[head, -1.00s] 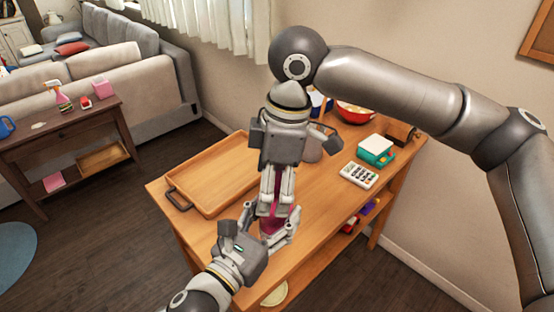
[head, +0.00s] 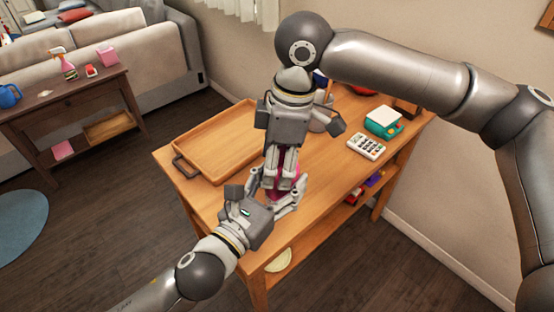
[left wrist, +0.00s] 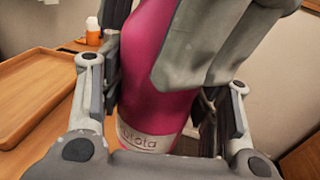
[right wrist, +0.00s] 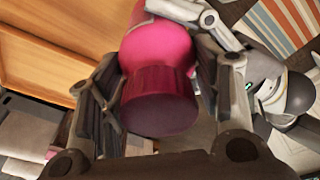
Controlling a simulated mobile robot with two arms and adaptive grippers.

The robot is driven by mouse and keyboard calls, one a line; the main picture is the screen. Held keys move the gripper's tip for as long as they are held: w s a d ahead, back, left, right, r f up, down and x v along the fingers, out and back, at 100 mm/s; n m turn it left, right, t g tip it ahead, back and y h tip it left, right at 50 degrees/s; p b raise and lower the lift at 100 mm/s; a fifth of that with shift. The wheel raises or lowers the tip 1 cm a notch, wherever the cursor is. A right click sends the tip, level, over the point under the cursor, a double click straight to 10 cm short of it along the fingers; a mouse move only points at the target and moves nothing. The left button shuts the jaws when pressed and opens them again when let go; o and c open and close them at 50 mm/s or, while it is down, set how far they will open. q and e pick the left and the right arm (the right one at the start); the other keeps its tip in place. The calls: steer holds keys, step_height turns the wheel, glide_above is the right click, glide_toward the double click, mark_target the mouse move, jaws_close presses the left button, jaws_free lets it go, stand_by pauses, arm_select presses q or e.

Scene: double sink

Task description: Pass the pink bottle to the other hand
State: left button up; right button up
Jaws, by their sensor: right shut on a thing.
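The pink bottle (head: 287,184) is between my two grippers above the front of the wooden table (head: 317,199), mostly hidden by fingers in the head view. My right gripper (head: 281,174) comes from above and is shut on the bottle. In the right wrist view the bottle (right wrist: 158,95) lies between its fingers. My left gripper (head: 271,193) comes from the front left. Its open fingers stand on both sides of the bottle (left wrist: 160,70) in the left wrist view, near the white lettered band. Contact there is unclear.
A wooden tray (head: 178,160) lies on the table's left. A calculator (head: 366,146) and a green-and-white box (head: 387,122) are at the right. A lower shelf holds a pale plate (head: 279,261). A side table (head: 75,100) and sofa stand at the back left.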

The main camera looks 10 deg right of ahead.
arm_select(q)
steer(key=o, duration=0.5)
